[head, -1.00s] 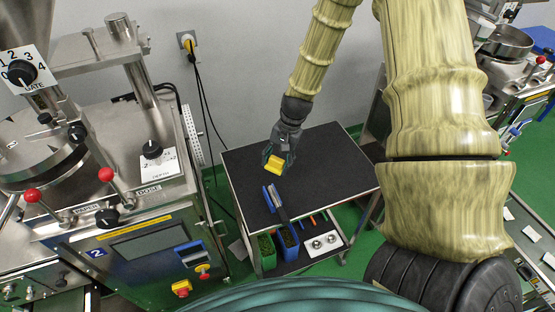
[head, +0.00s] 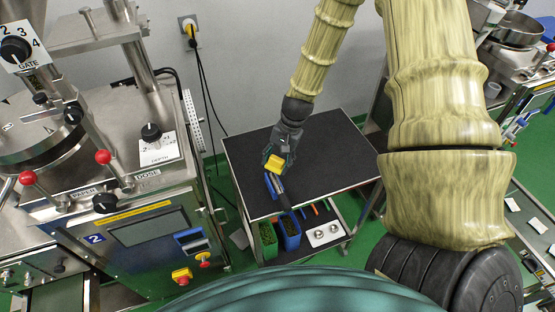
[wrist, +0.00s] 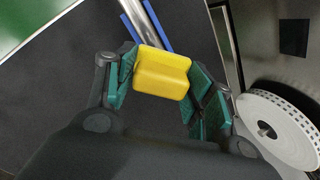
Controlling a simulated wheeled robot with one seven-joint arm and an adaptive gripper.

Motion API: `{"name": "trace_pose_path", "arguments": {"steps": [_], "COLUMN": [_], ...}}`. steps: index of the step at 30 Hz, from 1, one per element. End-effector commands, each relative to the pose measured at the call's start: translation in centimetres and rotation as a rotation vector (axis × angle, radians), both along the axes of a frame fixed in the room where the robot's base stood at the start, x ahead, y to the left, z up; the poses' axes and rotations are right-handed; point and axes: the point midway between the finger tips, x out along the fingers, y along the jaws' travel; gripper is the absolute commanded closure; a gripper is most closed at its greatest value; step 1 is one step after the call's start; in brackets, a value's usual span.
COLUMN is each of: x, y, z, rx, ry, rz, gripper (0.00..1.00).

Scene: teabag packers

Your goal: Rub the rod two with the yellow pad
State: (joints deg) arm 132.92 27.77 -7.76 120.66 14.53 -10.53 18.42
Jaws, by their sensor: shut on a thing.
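My gripper (head: 276,162) is shut on the yellow pad (head: 275,162), a small block held above the black table top. The pad also shows between the fingers in the wrist view (wrist: 162,73). Just beyond it in that view lies a shiny metal rod (wrist: 145,25) flanked by blue strips (wrist: 158,27). In the head view this blue piece (head: 269,186) lies on the table just below the pad in the picture. The pad hides the rod's near end, and I cannot tell whether they touch. I see no number on this rod.
The black-topped table (head: 325,165) has free room to the right. Green and blue bins (head: 289,232) and a white plate (head: 322,235) are below it. A machine marked 2 (head: 95,239) stands at left. A white perforated reel (wrist: 285,125) shows in the wrist view.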

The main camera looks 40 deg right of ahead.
Motion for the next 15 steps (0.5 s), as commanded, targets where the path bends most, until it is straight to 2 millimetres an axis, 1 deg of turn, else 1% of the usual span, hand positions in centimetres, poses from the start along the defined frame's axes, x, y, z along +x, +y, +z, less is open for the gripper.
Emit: {"name": "trace_pose_path", "arguments": {"steps": [15], "x": [0.01], "y": [0.07], "z": [-0.34], "rx": [0.000], "ry": [0.000], "rz": [0.000], "gripper": [0.66]}}
